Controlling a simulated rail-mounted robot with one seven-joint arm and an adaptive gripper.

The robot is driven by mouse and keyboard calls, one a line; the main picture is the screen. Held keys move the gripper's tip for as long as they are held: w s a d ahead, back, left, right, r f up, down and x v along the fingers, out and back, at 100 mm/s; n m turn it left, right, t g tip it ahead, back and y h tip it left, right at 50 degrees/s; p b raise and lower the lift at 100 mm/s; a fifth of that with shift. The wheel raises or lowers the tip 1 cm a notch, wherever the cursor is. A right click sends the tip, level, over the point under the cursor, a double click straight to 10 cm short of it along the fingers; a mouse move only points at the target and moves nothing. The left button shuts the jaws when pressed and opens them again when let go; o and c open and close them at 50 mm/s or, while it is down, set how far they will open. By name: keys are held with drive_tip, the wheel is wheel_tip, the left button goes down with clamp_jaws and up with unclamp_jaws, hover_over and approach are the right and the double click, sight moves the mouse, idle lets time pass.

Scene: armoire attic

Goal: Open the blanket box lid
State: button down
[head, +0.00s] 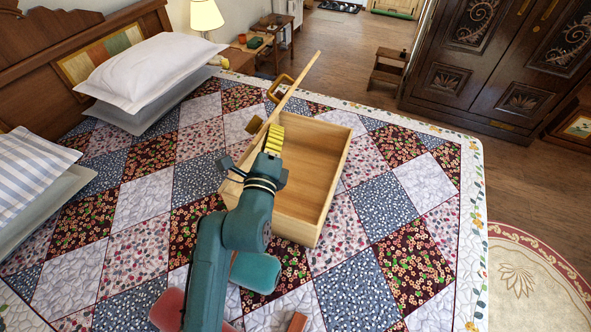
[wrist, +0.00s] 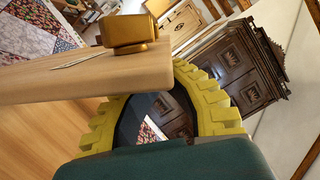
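The blanket box (head: 325,190) is a pale wooden box on the patchwork bed, its empty inside in view. Its lid (head: 302,82) stands raised at the box's left side, seen nearly edge-on as a thin slanted strip. A brass loop handle (head: 280,88) and a small brown block show on the lid's outer side. My gripper (head: 274,137) is on the lid's inner side, above the box. In the wrist view the lid's edge (wrist: 80,80) and brass fitting (wrist: 130,33) cross before my yellow fingers (wrist: 165,75), which converge and look shut. Contact with the lid is unclear.
White pillows (head: 150,70) and a striped pillow (head: 30,170) lie at the left on the quilt (head: 385,205). A dark carved armoire (head: 500,60) stands at the back right. A small step stool (head: 388,68) is beside it. The quilt right of the box is clear.

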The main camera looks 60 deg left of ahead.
drive_tip(key=shift+n+g, duration=0.3)
drive_tip(key=shift+n, duration=0.5)
drive_tip(key=s+a+r+b, duration=0.2)
drive_tip(key=a, duration=0.1)
drive_tip(key=s+a+r+b, duration=0.1)
drive_tip(key=s+a, duration=0.1)
drive_tip(key=shift+s+a, duration=0.1)
drive_tip(key=s+a+r+n+b, duration=0.1)
drive_tip(key=s+a+r+n, duration=0.1)
drive_tip(key=s+a, duration=0.3)
drive_tip(key=shift+a+n+h, duration=0.4)
drive_tip(key=shift+a+n, duration=0.2)
drive_tip(key=s+d+b, duration=0.3)
drive_tip(key=d, duration=0.8)
drive_tip(key=shift+s, duration=0.25)
drive_tip(key=shift+d+f, duration=0.1)
